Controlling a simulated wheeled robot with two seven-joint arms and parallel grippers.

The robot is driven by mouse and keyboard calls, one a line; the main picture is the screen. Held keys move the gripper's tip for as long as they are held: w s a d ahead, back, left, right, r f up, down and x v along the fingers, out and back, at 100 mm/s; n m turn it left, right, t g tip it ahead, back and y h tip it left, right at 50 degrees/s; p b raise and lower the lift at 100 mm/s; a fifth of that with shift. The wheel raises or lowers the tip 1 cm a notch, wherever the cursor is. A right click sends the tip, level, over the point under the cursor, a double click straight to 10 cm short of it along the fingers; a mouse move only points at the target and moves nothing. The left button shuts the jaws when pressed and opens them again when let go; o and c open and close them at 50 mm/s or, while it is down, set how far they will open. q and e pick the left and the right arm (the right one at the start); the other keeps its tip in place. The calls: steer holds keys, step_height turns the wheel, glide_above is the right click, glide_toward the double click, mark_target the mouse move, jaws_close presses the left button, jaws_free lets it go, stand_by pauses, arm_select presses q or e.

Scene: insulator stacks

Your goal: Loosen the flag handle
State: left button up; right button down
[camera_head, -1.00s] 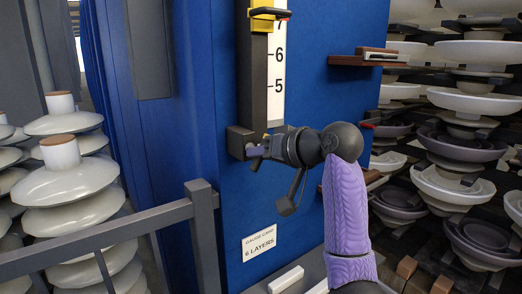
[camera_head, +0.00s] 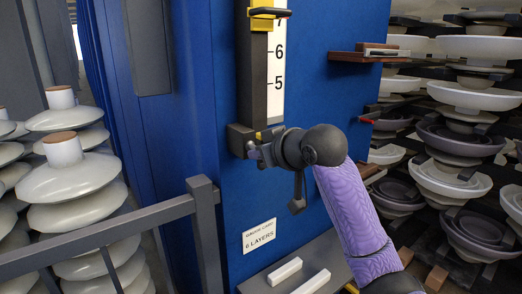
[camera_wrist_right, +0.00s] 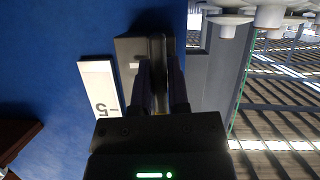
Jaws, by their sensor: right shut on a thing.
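A dark upright gauge bar (camera_head: 252,75) with a yellow slider (camera_head: 268,14) runs down the blue panel beside a white number scale (camera_head: 276,72). A dark block (camera_head: 240,138) sits at its foot. My right gripper (camera_head: 253,153) reaches the block from the right and is shut at its front. The right wrist view shows the two dark fingers (camera_wrist_right: 160,68) close together against the grey block (camera_wrist_right: 130,50). The flag handle is mostly hidden between the fingers, so its angle cannot be told. My left gripper is not in view.
A grey railing (camera_head: 110,230) stands at the left, before white insulator stacks (camera_head: 68,180). A brown shelf (camera_head: 352,56) and a small red handle (camera_head: 366,120) stick out at the right panel edge. A ledge with white bars (camera_head: 284,271) lies below. More insulators (camera_head: 465,130) fill the right.

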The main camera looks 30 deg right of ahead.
stand_by(0.4)
steer(key=c, duration=0.6)
jaws_free()
steer(key=shift+c, duration=0.2)
steer(key=shift+s, duration=0.1)
steer(key=b+v, duration=0.2)
steer(key=v, duration=0.8)
steer(key=shift+b, duration=0.3)
